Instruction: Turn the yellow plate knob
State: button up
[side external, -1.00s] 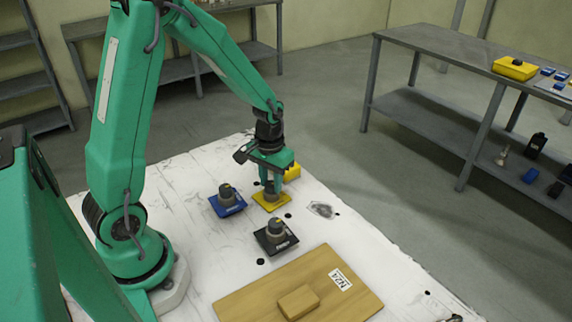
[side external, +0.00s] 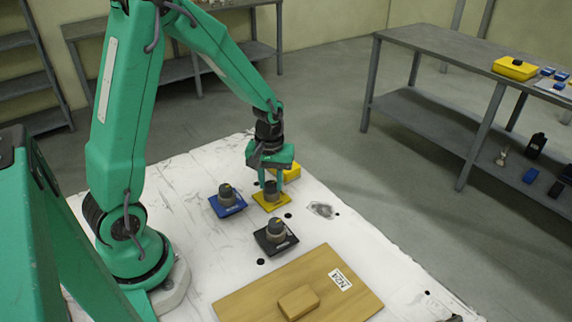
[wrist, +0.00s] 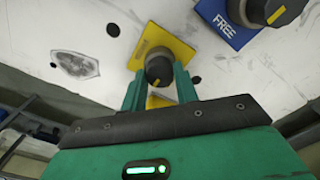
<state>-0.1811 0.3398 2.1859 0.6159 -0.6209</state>
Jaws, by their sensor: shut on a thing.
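The yellow plate (side external: 284,203) lies on the white table, with a dark knob (side external: 271,187) standing on it. In the wrist view the yellow plate (wrist: 150,38) and its knob (wrist: 159,68) show at the top middle, and the knob has a yellow pointer mark near its lower side. My gripper (side external: 270,184) points down over this plate and is shut on the knob. In the wrist view the green fingers of my gripper (wrist: 159,82) stand on either side of the knob.
A blue plate with a knob (side external: 228,206), marked FREE in the wrist view (wrist: 220,22), sits close to the left. A black plate with a knob (side external: 275,245) sits nearer the camera. A yellow block (side external: 291,174) lies behind. A wooden board (side external: 230,307) lies in front.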

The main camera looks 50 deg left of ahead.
aim_at(271, 184)
jog(key=o, duration=1)
jog(key=shift+r, duration=3.9)
jog(key=shift+r, duration=0.1)
